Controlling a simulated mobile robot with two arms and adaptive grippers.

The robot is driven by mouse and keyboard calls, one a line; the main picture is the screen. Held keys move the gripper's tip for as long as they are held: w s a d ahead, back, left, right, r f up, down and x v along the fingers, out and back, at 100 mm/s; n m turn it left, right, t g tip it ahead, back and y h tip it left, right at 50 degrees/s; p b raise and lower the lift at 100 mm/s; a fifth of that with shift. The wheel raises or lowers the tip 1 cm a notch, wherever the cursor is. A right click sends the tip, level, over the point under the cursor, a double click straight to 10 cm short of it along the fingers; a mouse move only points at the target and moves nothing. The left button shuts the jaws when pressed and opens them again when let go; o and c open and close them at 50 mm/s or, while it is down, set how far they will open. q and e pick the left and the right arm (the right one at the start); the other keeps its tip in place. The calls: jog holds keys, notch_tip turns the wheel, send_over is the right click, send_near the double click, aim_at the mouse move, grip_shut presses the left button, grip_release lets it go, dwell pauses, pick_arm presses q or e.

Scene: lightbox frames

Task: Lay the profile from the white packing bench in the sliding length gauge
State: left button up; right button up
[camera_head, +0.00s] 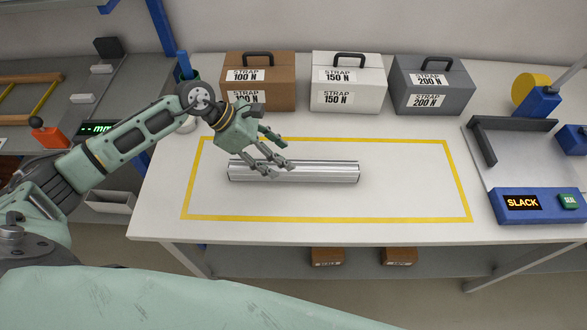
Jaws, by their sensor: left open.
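The profile (320,172) is a long silver metal bar. It lies flat on the white packing bench (350,125), inside a yellow taped rectangle. My left gripper (278,168) is open above the left part of the profile, its fingers pointing down and to the right over it. I cannot tell whether the fingers touch the bar. A unit with a green "mm" display (98,128) and an orange-red block (47,137) is at the left; it may be part of the length gauge, largely hidden by my left arm. My right gripper is not in view.
Brown (270,85), white (365,88) and grey (430,90) strap cases stand along the bench's back. A blue box reading "SLACK" (510,204) and a grey frame stand at the right. The taped area is clear right of the profile. A gap separates the bench from the left table.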

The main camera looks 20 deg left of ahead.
pick_arm(q)
jog(key=p+x, duration=0.2)
jog(key=x, duration=0.1)
jog(key=shift+s+d+r, duration=0.1)
jog(key=shift+s+d, duration=0.05)
jog(key=shift+d, duration=0.15)
jog(key=shift+p+x, duration=0.4)
jog(key=shift+x, duration=0.7)
jog(key=shift+f, duration=0.25)
jog(key=shift+c, duration=0.5)
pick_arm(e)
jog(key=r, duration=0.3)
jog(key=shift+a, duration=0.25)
pick_arm(q)
grip_shut()
